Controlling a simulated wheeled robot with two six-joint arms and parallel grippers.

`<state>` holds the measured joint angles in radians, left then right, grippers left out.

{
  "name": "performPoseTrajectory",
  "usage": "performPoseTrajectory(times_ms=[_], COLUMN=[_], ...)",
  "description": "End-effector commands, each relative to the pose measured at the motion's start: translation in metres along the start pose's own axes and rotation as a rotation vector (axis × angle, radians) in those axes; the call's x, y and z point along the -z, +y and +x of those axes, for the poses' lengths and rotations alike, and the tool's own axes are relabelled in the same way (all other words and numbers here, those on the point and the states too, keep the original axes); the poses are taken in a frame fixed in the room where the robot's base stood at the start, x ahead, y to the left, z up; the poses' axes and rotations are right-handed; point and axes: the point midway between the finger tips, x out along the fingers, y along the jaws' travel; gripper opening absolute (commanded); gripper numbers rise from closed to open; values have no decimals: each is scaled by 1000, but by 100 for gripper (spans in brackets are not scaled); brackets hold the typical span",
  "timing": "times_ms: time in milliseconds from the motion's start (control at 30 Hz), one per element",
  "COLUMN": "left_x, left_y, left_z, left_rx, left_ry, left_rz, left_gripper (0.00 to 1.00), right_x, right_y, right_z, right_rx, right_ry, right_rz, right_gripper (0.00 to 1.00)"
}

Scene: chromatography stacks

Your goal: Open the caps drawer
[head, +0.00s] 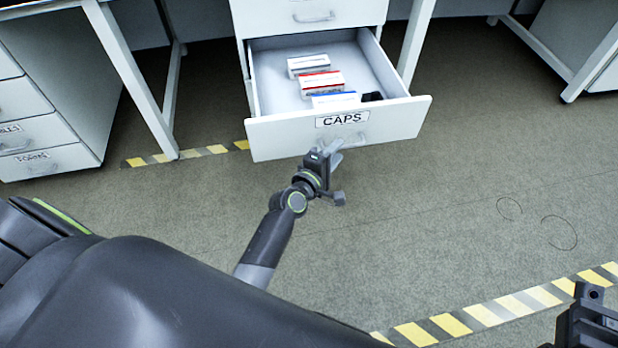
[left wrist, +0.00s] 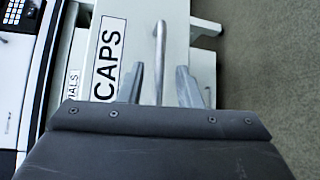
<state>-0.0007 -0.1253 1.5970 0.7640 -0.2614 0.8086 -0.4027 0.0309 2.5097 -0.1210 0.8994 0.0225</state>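The caps drawer (head: 280,138), with a white front labelled CAPS, stands pulled well out of its cabinet in the head view. Its inside is visible. My left gripper (head: 331,149) is at the front of the drawer, by the handle below the label. In the left wrist view the metal bar handle (left wrist: 160,55) stands between the two spread fingers of my left gripper (left wrist: 159,84), with gaps visible on both sides. The CAPS label (left wrist: 108,58) is left of it. A dark part of my right gripper (head: 588,322) shows at the lower right corner; its fingers cannot be made out.
Several small boxes (head: 322,82) lie in the drawer. A closed drawer (head: 285,15) is above it. White table legs (head: 135,80) stand either side. Another drawer cabinet (head: 45,135) is at the left. The floor in front and to the right is clear, with striped tape (head: 480,314).

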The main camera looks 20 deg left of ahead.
Motion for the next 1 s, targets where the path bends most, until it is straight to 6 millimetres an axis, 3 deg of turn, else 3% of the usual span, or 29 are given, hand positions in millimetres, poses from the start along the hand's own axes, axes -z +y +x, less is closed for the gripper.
performPoseTrajectory(times_ms=[400, 600, 800, 1000], left_x=[0, 0, 0, 0], left_y=[-1, -1, -1, 0], left_z=[-87, -120, -137, -140], left_rx=[2, 2, 1, -1], left_ry=[2, 1, 1, 0], left_rz=[-2, -2, -1, -1], left_gripper=[32, 32, 32, 32], right_x=[0, 0, 0, 0], right_y=[0, 0, 0, 0], right_z=[2, 1, 0, 0], right_rx=[11, 10, 8, 8], right_ry=[-10, -11, -10, -9], right_rz=[-5, -4, -1, 0], right_gripper=[0, 0, 0, 0])
